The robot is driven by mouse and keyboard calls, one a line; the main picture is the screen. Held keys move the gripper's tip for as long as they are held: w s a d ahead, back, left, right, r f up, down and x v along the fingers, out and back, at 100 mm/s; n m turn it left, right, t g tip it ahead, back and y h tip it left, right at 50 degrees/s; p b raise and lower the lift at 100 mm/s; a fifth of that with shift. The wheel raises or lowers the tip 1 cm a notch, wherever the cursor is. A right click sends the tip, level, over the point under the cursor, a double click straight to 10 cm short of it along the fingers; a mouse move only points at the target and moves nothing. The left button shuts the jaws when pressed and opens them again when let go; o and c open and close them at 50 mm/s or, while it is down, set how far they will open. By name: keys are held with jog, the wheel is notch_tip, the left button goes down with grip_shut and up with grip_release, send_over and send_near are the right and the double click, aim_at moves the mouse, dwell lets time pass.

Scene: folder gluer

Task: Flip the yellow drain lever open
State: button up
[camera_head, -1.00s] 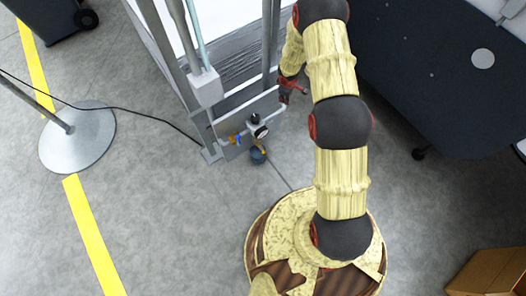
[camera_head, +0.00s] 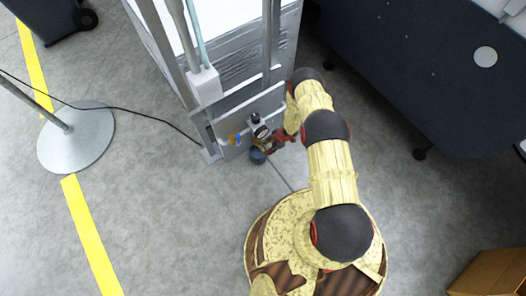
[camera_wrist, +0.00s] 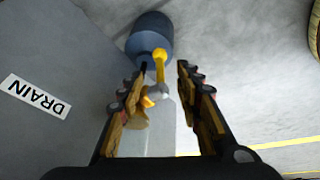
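The yellow drain lever (camera_wrist: 160,62) shows in the wrist view, with its rounded end in front of a blue-grey cylindrical cup (camera_wrist: 150,36). My gripper (camera_wrist: 163,72) is open, with one finger on each side of the lever and visible gaps between; it holds nothing. A pale fitting and orange-yellow parts lie farther back between the fingers. In the head view my gripper (camera_head: 274,146) is low at the machine's corner, just right of the blue cup (camera_head: 257,156). The lever is largely hidden there by my gripper.
A white DRAIN label (camera_wrist: 36,96) is on the grey panel at left. A pole base (camera_head: 76,138) stands left on the floor. Open floor lies in front.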

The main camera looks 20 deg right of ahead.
jog(key=b+x, duration=0.2)
jog(key=x, duration=0.4)
jog(key=shift+c, duration=1.2)
grip_shut()
jog(key=shift+w, duration=0.1)
